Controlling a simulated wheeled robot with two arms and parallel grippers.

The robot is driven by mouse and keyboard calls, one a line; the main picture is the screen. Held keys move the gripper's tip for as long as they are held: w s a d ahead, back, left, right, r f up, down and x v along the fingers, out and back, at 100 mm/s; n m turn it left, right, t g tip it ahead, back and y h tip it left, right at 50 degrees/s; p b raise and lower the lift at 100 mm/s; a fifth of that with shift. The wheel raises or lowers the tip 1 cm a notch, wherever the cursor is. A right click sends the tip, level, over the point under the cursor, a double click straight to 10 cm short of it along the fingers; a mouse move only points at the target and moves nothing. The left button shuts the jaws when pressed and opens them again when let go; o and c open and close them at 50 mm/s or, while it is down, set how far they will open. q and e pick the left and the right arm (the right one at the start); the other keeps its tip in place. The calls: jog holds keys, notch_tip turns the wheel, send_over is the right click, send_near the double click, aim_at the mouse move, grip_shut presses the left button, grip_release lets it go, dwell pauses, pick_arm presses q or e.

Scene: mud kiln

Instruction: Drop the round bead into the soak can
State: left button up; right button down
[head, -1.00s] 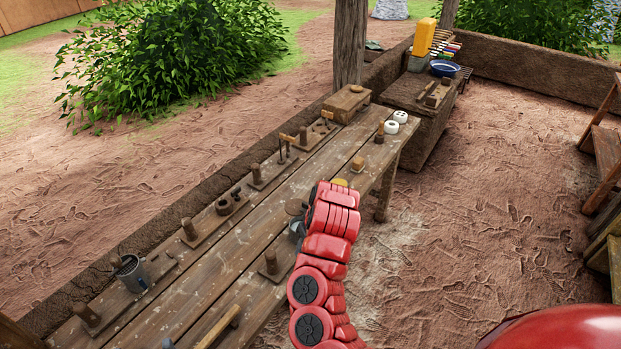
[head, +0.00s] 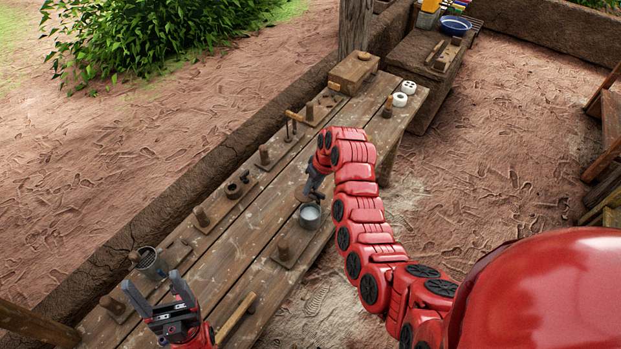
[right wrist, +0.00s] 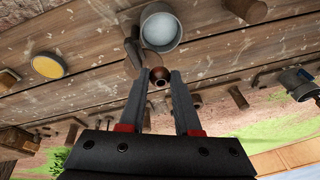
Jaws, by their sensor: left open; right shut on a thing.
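A small round brown bead (right wrist: 159,76) is between the fingertips of my right gripper (right wrist: 159,80), which is shut on it in the right wrist view. A grey metal can (head: 310,216) with pale contents stands on the bench. It also shows just beyond the bead in the right wrist view (right wrist: 160,28). In the head view my right gripper (head: 314,190) points down close beside this can; the bead cannot be made out there. My left gripper (head: 153,283) is open and empty, at the near left end of the bench.
Another grey can (head: 150,262) stands at the bench's left end. Wooden stands with pegs (head: 201,217) line the back edge. A wooden handle (head: 236,318) lies near my left gripper.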

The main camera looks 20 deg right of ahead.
notch_tip(320, 180, down, 5)
jog(key=shift+s+f+b, duration=0.1)
jog(key=shift+b, duration=0.45)
jog(key=c, duration=0.5)
grip_release()
jog(key=p+v, duration=0.5)
jog(key=v, duration=1.2)
jog(key=shift+d+r+p, duration=0.1)
jog(key=shift+r+p, duration=0.15)
jog(key=shift+p, duration=0.1)
